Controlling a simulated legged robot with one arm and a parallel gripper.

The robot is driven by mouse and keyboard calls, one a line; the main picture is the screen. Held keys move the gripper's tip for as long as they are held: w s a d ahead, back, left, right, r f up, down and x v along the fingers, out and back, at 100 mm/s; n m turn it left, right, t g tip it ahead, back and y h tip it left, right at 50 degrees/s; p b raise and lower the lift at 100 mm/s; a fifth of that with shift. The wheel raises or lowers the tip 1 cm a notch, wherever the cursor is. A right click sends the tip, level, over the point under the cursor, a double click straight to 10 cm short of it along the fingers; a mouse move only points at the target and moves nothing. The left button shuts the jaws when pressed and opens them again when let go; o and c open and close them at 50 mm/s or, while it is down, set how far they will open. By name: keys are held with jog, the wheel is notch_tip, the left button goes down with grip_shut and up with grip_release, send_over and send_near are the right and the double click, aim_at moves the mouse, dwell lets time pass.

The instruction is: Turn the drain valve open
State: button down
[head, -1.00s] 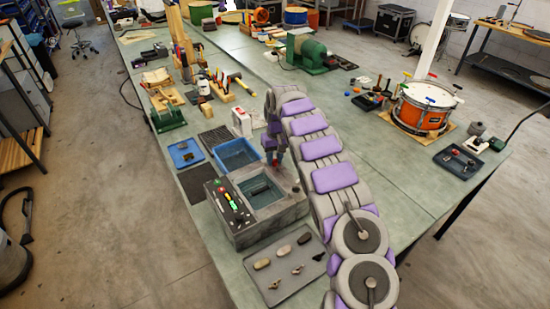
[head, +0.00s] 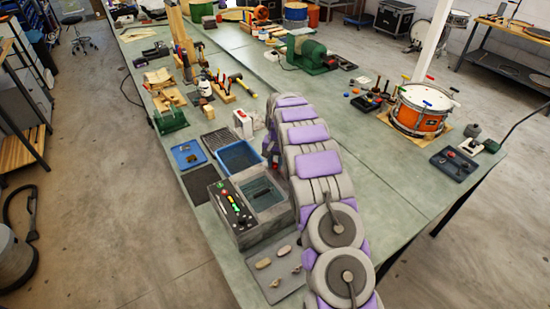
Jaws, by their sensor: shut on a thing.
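The grey wash tank (head: 262,229) stands on the bench with dark water in its basin. My arm comes from the lower right and covers the tank's right side. My gripper (head: 272,158) shows only in part, at the tank's far right corner, beside the arm. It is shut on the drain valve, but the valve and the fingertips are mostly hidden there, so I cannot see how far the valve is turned.
A control panel (head: 231,203) with coloured buttons is on the tank's left side. A blue bin (head: 238,158) and a blue tray (head: 187,155) lie behind it. A grey tray (head: 281,283) with small parts is in front, partly under my arm. A white and red box (head: 243,124) stands behind.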

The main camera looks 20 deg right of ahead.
aim_at(276, 166)
jog(key=m+p, duration=0.2)
jog(key=m, duration=0.3)
jog(key=shift+a+r+m+p, duration=0.1)
jog(key=shift+m+p, duration=0.2)
jog(key=shift+p, duration=0.1)
jog(key=m+p, duration=0.2)
jog(key=m, duration=0.2)
jog(key=shift+m, duration=0.3)
jog(key=c, duration=0.9)
grip_release()
notch_tip(276, 166, up, 17)
jog(key=s, duration=0.1)
